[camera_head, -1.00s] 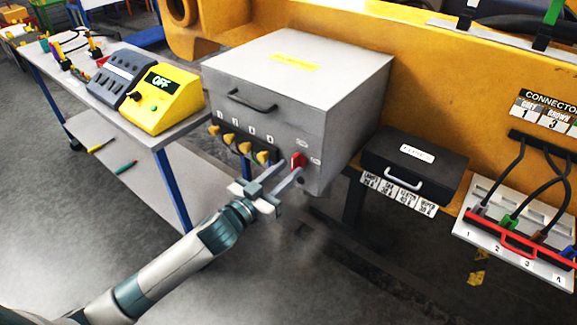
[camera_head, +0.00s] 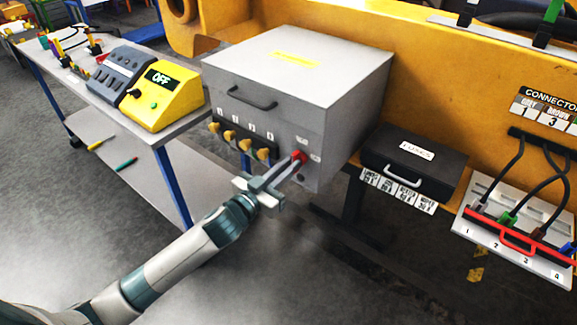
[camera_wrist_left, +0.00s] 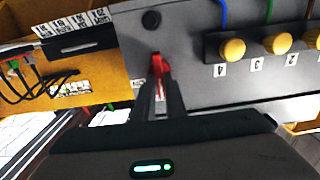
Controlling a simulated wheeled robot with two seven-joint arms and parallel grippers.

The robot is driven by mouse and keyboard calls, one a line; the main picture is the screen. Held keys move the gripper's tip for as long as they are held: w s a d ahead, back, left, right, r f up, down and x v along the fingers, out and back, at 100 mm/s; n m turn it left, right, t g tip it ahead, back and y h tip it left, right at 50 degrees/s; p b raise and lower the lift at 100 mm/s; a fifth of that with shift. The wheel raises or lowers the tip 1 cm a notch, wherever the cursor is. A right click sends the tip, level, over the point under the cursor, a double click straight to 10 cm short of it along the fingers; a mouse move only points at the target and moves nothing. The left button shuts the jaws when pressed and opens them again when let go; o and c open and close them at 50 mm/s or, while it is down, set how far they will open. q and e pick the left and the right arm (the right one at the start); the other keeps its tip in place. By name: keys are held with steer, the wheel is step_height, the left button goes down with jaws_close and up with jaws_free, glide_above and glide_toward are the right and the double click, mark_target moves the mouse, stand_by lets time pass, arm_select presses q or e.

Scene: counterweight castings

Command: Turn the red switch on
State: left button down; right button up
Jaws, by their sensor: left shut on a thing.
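The red switch (camera_head: 301,157) is on the front face of the grey box (camera_head: 263,100), near its lower right corner. It also shows in the left wrist view (camera_wrist_left: 161,66), between my fingertips. My left gripper (camera_head: 292,168) reaches the box front from below and is shut on the red switch. The fingers cover part of the switch. In the wrist view small labels sit beside the switch, but I cannot read them. My right gripper is not in view.
A row of numbered yellow knobs (camera_head: 246,143) lies left of the switch. A handle (camera_head: 252,98) sticks out above them. A black fuse case (camera_head: 415,158) stands to the right. A yellow box reading OFF (camera_head: 162,98) stands on the left table. The floor below is clear.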

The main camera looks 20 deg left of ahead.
arm_select(q)
steer(key=shift+m, duration=0.3)
steer(key=shift+s+d+f+m+p, duration=0.1)
steer(key=shift+m+p, duration=0.6)
steer(key=shift+m, duration=2.15)
steer(key=shift+d+f+m+p, duration=0.15)
steer(key=shift+m+p, duration=0.6)
steer(key=shift+m, duration=2.15)
steer(key=shift+s+d+f+m+p, duration=0.1)
steer(key=shift+m+p, duration=0.6)
steer(key=shift+m, duration=2.15)
steer(key=c, duration=1.8)
jaws_free()
steer(key=b+v, duration=0.5)
steer(key=v, duration=1.2)
steer(key=shift+s, duration=0.15)
